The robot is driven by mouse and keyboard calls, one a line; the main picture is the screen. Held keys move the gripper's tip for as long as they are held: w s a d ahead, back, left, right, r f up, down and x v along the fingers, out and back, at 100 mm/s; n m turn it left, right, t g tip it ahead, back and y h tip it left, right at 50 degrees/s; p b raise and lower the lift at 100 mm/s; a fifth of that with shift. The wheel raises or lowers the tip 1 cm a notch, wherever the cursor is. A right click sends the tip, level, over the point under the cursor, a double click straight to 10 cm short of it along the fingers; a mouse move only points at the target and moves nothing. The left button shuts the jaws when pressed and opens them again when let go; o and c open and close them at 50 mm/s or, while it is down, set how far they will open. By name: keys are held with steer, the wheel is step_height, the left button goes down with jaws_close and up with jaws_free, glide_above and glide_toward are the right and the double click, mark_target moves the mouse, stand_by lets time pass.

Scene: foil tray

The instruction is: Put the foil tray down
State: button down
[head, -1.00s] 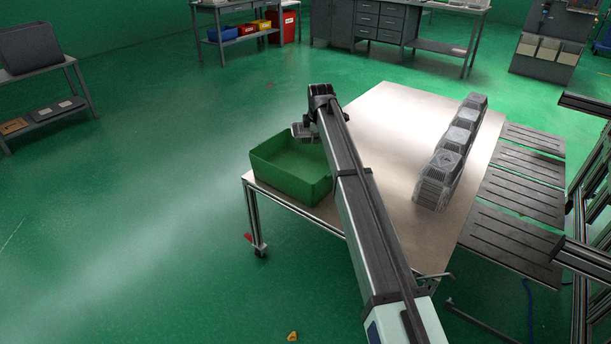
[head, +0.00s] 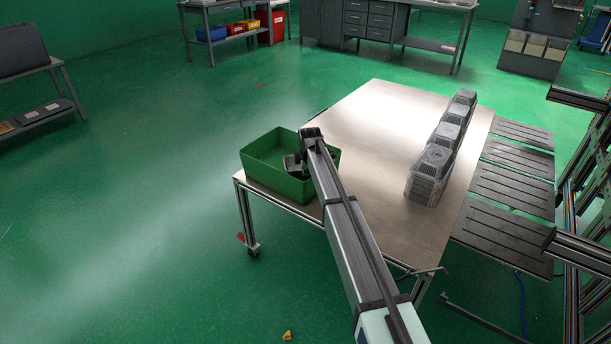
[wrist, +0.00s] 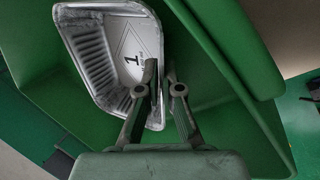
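The foil tray (wrist: 95,60) is a silver, ribbed tray with a white label marked 1 on its floor. In the wrist view it is at the upper left, inside the green crate (wrist: 215,50). My gripper (wrist: 161,72) has one finger inside the tray and one outside, close together, with the tray's right side wall between them. The gripper looks shut on that wall. I cannot tell whether the tray touches the crate floor.
The crate stands at the left corner of a metal table (head: 370,130). A row of stacked foil trays (head: 430,172) stands along the table's right side. Dark slatted panels (head: 510,187) lie beyond it. The middle of the table is clear.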

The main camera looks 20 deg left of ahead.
steer(key=shift+f, duration=0.9)
steer(key=shift+f, duration=0.1)
steer(key=c, duration=1.3)
jaws_free()
steer(key=v, duration=1.2)
steer(key=shift+p, duration=0.35)
